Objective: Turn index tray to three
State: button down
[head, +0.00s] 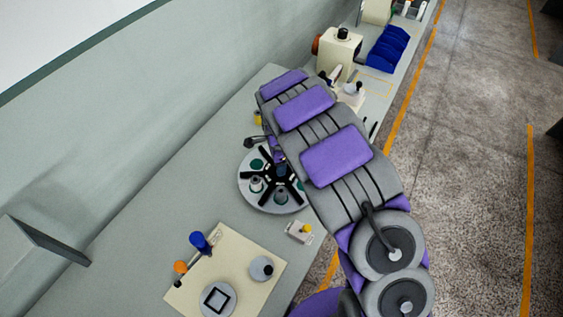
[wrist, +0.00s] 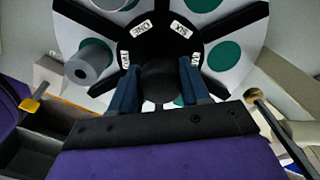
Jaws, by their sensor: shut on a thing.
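The index tray (head: 273,208) is a round light grey disc with black spokes and teal round spots, on the bench left of my arm in the head view. In the wrist view the tray (wrist: 228,25) fills the top, with small white labels on its black hub; ONE and SIX can be read, upside down. A grey cylinder (wrist: 90,62) stands on it at the left. My gripper (wrist: 161,84) has its dark blue fingers on either side of a dark round knob (wrist: 165,76) at the hub and is shut on it. In the head view my arm hides part of the tray.
A cream board (head: 235,250) with a blue knob, an orange knob and round fixtures lies nearer on the bench. A cream machine (head: 337,50) and blue bins (head: 388,48) stand farther back.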

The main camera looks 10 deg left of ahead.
jog(key=shift+a, duration=0.15)
jog(key=c, duration=0.8)
grip_release()
jog(key=shift+c, duration=0.2)
jog(key=o, duration=0.3)
jog(key=shift+a, duration=0.3)
jog(key=shift+d, duration=0.15)
jog(key=shift+d+r, duration=0.1)
jog(key=shift+r, duration=0.15)
notch_tip(320, 180, up, 17)
jog(key=p, duration=0.1)
jog(key=shift+a+f+p, duration=0.15)
jog(key=shift+a+p, duration=0.15)
